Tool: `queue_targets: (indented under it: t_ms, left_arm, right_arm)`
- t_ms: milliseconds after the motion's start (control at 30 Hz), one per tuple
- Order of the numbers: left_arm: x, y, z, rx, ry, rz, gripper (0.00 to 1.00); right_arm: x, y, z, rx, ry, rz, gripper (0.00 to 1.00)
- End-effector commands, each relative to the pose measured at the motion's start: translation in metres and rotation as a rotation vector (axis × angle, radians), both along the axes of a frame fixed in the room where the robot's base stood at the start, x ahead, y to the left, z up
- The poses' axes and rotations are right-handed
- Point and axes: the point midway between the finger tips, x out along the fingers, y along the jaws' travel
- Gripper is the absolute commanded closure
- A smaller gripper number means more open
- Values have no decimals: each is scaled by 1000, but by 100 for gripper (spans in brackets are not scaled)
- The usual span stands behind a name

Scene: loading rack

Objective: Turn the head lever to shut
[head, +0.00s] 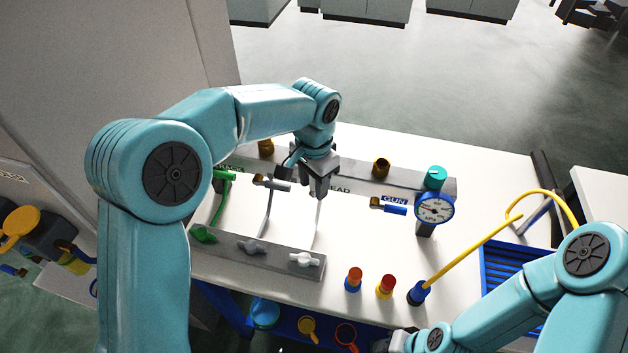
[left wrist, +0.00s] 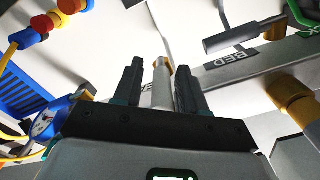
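The head lever (left wrist: 162,82), a pale grey bar, shows in the left wrist view between the two fingers of my left gripper (left wrist: 157,90). The fingers are apart, with a gap on the lever's left; I cannot tell whether the right finger touches it. In the head view my left gripper (head: 320,190) points down over the rail, beside the partly covered HEAD label (head: 340,190), and hides most of the lever. My right arm (head: 500,310) is at the lower right; its gripper (head: 400,341) is mostly cut off by the frame's bottom edge.
The grey bed lever (head: 271,183) is just left of my gripper, with a green lever (head: 223,176) beyond it. The blue gun lever (head: 391,208) and a gauge (head: 435,208) stand to the right. Several colored fittings (head: 384,287) stand along the front.

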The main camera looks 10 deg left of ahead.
Motion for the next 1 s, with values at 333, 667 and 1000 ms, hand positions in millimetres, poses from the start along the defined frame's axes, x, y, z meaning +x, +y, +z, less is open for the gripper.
queue_targets:
  t_ms: [333,667,1000]
  left_arm:
    - [0,-1,-1,6,2,-1,100]
    - [-1,-19,-7,385,7,-8,100]
    - [-1,-21,-8,498,6,-1,100]
  right_arm:
    - [0,0,0,0,0,0,57]
    - [0,0,-1,0,0,0,57]
    - [0,0,-1,0,0,0,57]
